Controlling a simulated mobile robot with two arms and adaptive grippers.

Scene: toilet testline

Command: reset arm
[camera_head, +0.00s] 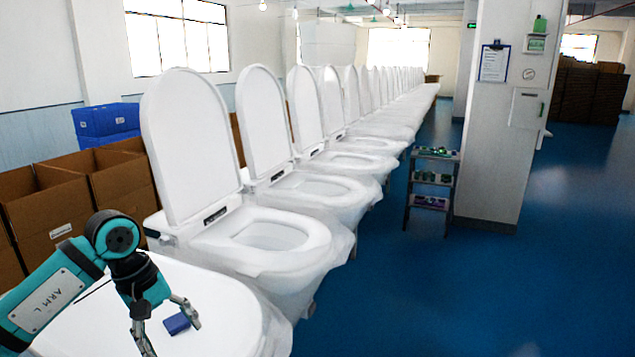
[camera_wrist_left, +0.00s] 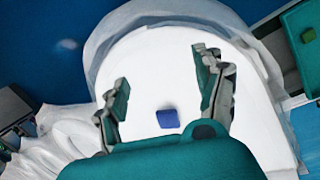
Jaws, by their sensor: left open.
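My left arm (camera_head: 60,290), teal and black, comes in from the left in the head view. My left gripper (camera_head: 170,338) is open and empty over the closed white lid of the nearest toilet (camera_head: 240,310). A small blue block (camera_head: 177,323) lies on that lid by the fingers. In the left wrist view my left gripper (camera_wrist_left: 166,98) has its fingers spread wide, and the blue block (camera_wrist_left: 168,118) shows on the white lid (camera_wrist_left: 150,60) between them, apart from both. My right gripper is not in view.
A long row of white toilets with raised lids (camera_head: 265,115) runs to the back. Cardboard boxes (camera_head: 60,200) and blue crates (camera_head: 105,122) stand at the left. A small shelf rack (camera_head: 432,190) stands by a white pillar (camera_head: 495,130). The blue floor (camera_head: 480,290) at the right is clear.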

